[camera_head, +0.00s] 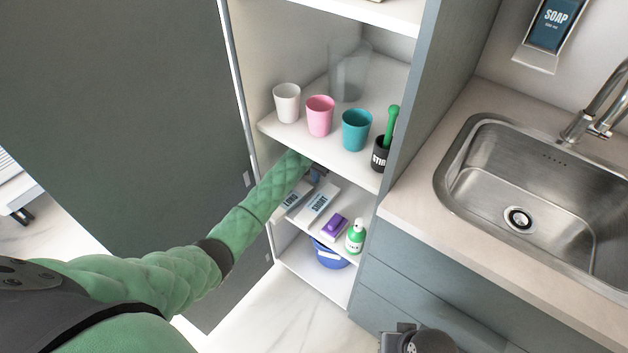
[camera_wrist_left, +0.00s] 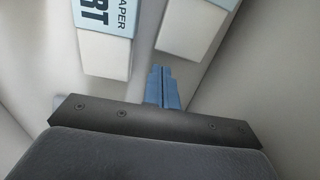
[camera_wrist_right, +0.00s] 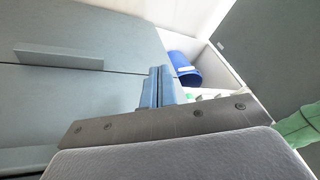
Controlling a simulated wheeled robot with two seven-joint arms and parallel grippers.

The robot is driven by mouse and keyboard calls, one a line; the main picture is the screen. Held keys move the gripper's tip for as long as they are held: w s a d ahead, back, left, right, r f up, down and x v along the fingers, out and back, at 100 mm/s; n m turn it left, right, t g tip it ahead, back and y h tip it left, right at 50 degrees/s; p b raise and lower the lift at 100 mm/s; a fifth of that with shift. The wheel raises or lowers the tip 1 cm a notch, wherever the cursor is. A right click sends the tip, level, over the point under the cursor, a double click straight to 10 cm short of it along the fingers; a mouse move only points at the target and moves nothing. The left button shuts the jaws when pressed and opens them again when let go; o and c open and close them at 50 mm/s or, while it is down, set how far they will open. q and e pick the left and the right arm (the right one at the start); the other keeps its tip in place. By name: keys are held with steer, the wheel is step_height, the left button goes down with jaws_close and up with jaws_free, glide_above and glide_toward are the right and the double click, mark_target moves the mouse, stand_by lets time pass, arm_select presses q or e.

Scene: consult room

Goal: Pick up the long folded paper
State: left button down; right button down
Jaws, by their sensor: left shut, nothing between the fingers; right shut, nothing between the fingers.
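Two white paper packs with light-blue labels lie side by side on the middle cabinet shelf. The pack on the right in the head view (camera_head: 318,203) reads "SHORT"; it also shows in the left wrist view (camera_wrist_left: 104,50), with "RT" and "PAPER" visible. The other pack (camera_head: 289,204) is partly behind my left arm and its label is too small to read; it appears at the upper right of the left wrist view (camera_wrist_left: 185,42). My left gripper (camera_wrist_left: 163,72) is shut and empty, inside the shelf space above and behind the packs. My right gripper (camera_wrist_right: 158,75) is shut and empty, low before the drawers.
Above are white (camera_head: 287,104), pink (camera_head: 320,116) and teal cups (camera_head: 356,130) and a black holder (camera_head: 381,155). A purple item (camera_head: 335,226) and green bottle (camera_head: 355,237) stand right of the packs. A blue tub (camera_head: 330,257) is below. The cabinet's side panel bounds the right.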

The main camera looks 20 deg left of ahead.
mark_target(308, 189)
arm_select(q)
steer(key=shift+f, duration=0.55)
steer(key=shift+s+a+p, duration=0.15)
steer(key=shift+s+p, duration=0.15)
steer(key=shift+s, duration=0.1)
steer(key=shift+s+f, duration=0.1)
arm_select(e)
steer(key=shift+v, duration=0.8)
steer(key=shift+w+d, duration=0.1)
steer(key=shift+d, duration=0.05)
